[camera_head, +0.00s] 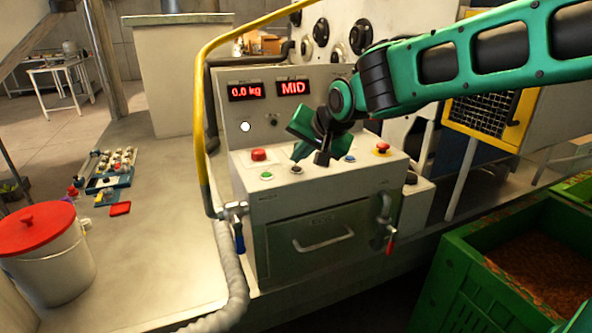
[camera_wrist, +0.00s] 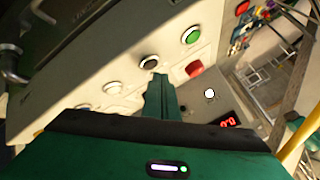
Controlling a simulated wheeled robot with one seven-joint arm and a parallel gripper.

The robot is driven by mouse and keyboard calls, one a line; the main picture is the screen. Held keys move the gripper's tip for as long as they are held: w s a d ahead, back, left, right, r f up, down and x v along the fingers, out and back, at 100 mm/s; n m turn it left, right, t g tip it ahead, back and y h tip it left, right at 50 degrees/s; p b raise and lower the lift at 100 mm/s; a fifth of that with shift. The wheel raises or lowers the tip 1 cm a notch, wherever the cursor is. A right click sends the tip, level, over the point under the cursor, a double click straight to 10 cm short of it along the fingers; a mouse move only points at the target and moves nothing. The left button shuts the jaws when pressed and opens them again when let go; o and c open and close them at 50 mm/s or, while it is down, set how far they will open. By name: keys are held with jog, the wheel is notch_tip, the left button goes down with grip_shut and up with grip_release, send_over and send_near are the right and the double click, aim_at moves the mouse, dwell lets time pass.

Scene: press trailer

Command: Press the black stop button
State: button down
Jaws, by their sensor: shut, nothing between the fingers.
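The black button (camera_head: 296,169) sits on the sloped top of the grey control panel, just right of the green button (camera_head: 266,175). In the wrist view the black button (camera_wrist: 149,62) has a pale ring and lies just beyond the fingertips. My gripper (camera_head: 298,157) is shut and empty, its fingers pointing down at the panel close to the black button. The shut fingers also show in the wrist view (camera_wrist: 158,77). I cannot tell whether the tips touch the button.
A red button (camera_head: 258,155) sits behind the green one. A blue button (camera_head: 349,159) and a red emergency knob (camera_head: 381,148) are further right. Red displays (camera_head: 292,87) stand above. A yellow pipe (camera_head: 202,130) runs along the panel's left side. A green crate (camera_head: 455,255) stands right.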

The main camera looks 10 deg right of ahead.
jog(key=shift+r, duration=0.1)
notch_tip(320, 180, up, 5)
jog(key=shift+f, duration=0.1)
dwell(0.7)
dwell(0.4)
jog(key=s+d+f+g+h, duration=0.1)
jog(key=s+d+f, duration=0.25)
jog(key=d, duration=0.35)
jog(key=s+d+f+m+g+h, duration=0.15)
jog(key=s+d, duration=0.25)
jog(key=d, duration=0.4)
jog(key=s+d+f+n+g+h, duration=0.1)
jog(key=s+d+f, duration=0.25)
jog(key=d, duration=0.35)
jog(key=s+d+f+g, duration=0.1)
jog(key=s+d+f, duration=0.1)
jog(key=s, duration=0.6)
jog(key=s+d+f+m+g, duration=0.1)
jog(key=s+d+f+g, duration=0.1)
jog(key=s, duration=0.7)
jog(key=s+d+f+g, duration=0.2)
jog(key=s+d+f, duration=0.2)
jog(key=s, duration=0.5)
jog(key=shift+d+f, duration=0.25)
jog(key=shift+d, duration=0.65)
